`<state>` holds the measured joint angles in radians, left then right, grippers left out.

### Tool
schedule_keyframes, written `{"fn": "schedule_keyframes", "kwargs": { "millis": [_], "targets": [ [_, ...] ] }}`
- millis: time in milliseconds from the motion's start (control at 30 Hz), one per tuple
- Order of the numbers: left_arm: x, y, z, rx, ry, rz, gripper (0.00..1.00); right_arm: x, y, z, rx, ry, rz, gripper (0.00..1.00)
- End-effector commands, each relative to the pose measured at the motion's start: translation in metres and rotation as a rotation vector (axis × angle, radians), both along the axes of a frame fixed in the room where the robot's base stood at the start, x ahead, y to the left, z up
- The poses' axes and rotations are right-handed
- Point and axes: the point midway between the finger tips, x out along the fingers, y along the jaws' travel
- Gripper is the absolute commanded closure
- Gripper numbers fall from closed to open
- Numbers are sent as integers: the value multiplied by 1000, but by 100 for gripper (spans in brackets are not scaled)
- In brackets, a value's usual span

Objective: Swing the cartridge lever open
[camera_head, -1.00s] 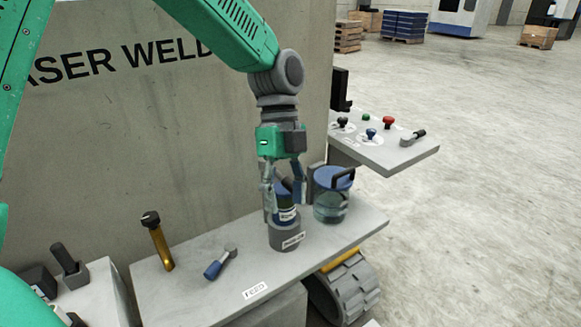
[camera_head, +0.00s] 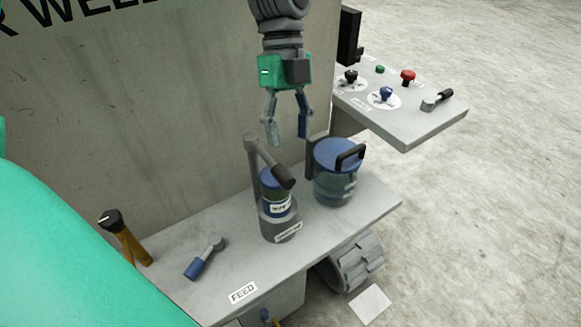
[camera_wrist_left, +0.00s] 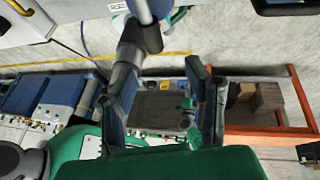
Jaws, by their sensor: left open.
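The cartridge lever (camera_head: 268,157) is a grey arm on an upright post with a dark handle (camera_head: 284,177). It slants down to the right across the top of a blue cartridge (camera_head: 275,206) with a white label, which stands upright in a grey round holder (camera_head: 280,230). My left gripper (camera_head: 286,138) points down with its fingers spread, above the lever and apart from it, holding nothing. Its two fingers show in the left wrist view (camera_wrist_left: 165,105), with nothing clearly held between them. My right gripper is not in view.
A jar with a blue lid and black handle (camera_head: 337,180) stands just right of the cartridge. A small blue-handled lever (camera_head: 204,259) and an amber post with a dark knob (camera_head: 125,238) are on the bench's left. A control shelf (camera_head: 410,125) juts out at right; a wall stands behind.

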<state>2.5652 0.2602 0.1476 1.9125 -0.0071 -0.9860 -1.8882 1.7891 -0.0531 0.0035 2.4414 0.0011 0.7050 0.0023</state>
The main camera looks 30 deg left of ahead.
Motion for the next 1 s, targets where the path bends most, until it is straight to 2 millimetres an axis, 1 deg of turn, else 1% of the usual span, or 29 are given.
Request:
{"fn": "schedule_keyframes", "kwargs": {
  "millis": [33, 100, 200, 333, 467, 600, 800, 833, 867, 900, 933, 1000],
  "targets": [
    [-5, 1, -13, -2, 7, 2, 56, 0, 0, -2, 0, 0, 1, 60],
    [-10, 0, -27, -6, 8, 1, 56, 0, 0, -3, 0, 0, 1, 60],
    [-16, -1, -45, -11, 8, 0, 56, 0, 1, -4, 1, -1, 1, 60],
    [-22, -8, -61, -12, 6, 2, 56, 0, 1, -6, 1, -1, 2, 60],
    [-25, -17, -70, -7, 5, 1, 56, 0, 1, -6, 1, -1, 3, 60],
    [-26, -24, -72, 0, 3, 0, 56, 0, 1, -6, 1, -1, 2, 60],
    [-26, -22, -72, -2, 3, 1, 56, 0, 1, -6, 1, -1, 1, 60],
    [-26, -21, -72, -4, 4, 0, 63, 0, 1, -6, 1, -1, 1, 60],
    [-26, -19, -72, -5, 3, 0, 74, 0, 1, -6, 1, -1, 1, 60],
    [-26, -18, -73, -7, 4, 0, 88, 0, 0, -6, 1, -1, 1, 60],
    [-26, -18, -73, -8, 3, 1, 99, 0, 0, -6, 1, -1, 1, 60],
    [-25, -15, -73, -11, 1, 2, 100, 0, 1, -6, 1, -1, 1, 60]
  ]
}}
